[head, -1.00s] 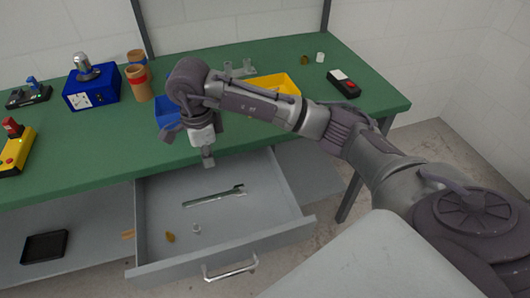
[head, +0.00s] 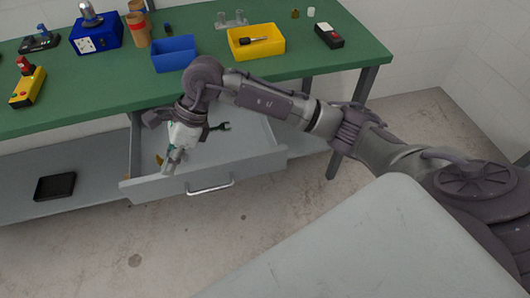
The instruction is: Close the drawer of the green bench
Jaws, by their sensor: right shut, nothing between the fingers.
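The green bench (head: 330,62) has a grey drawer (head: 240,165) that stands partly open below its front edge. The drawer's front panel carries a metal bar handle (head: 210,187). My right gripper (head: 172,168) is shut and empty, pointing down at the left part of the drawer, by the front panel. I cannot tell whether it touches the panel. My right arm comes in from the right and hides part of the drawer and bench edge. A wrench (head: 219,127) lies inside the drawer. My left gripper is not in view.
A blue bin (head: 173,54), a yellow bin (head: 256,41) and several small devices stand on the bench. A black tray (head: 55,187) sits on the lower shelf at the left. The floor in front of the drawer is clear.

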